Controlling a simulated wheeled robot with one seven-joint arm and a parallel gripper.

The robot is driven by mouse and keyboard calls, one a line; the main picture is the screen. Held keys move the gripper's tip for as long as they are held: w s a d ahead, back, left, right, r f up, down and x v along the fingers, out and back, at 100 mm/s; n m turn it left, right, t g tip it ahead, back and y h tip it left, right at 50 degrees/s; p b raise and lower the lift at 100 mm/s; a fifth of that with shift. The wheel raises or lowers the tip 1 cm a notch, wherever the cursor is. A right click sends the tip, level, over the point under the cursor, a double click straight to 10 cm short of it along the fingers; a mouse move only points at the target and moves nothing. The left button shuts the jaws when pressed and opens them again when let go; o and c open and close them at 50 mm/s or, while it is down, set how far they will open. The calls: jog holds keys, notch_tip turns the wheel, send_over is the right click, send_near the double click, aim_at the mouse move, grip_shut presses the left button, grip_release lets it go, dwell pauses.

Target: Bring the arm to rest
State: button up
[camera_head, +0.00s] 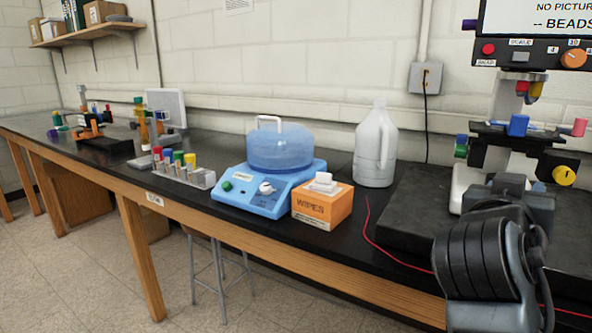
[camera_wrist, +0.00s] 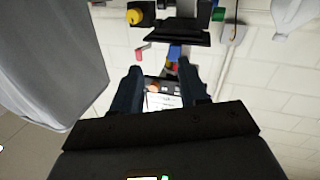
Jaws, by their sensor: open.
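My arm (camera_head: 485,262) shows at the lower right of the head view, in front of the bench and the microscope-like instrument. My gripper (camera_wrist: 159,68) shows in the wrist view with its two dark fingers apart and nothing between them. The wrist picture is upside down, and the instrument's screen and coloured knobs show beyond the fingers. The gripper's fingers cannot be made out clearly in the head view.
The instrument (camera_head: 518,128) stands on a dark slab at the right. A white jug (camera_head: 375,145), an orange wipes box (camera_head: 321,206), a blue centrifuge-like device (camera_head: 270,180) and a tube rack (camera_head: 184,174) stand along the black bench (camera_head: 335,165). A red wire (camera_head: 385,252) lies near its front edge.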

jog(key=s+a+f+n+t+y, duration=0.1)
jog(key=s+a+f+n+y, duration=0.2)
jog(key=s+f, duration=0.35)
jog(key=s+a+f+n+t+y, duration=0.1)
jog(key=s+a+f+n+y, duration=0.25)
jog(key=f, duration=0.55)
jog(key=s+a+f+n+t+y, duration=0.1)
jog(key=s+a+f+n+y, duration=0.3)
jog(key=f, duration=0.4)
jog(key=s+a+r+m+y, duration=0.1)
jog(key=s+a+m+y, duration=0.1)
jog(key=s, duration=2.4)
jog(key=shift+s+y, duration=0.2)
jog(key=shift+y, duration=0.45)
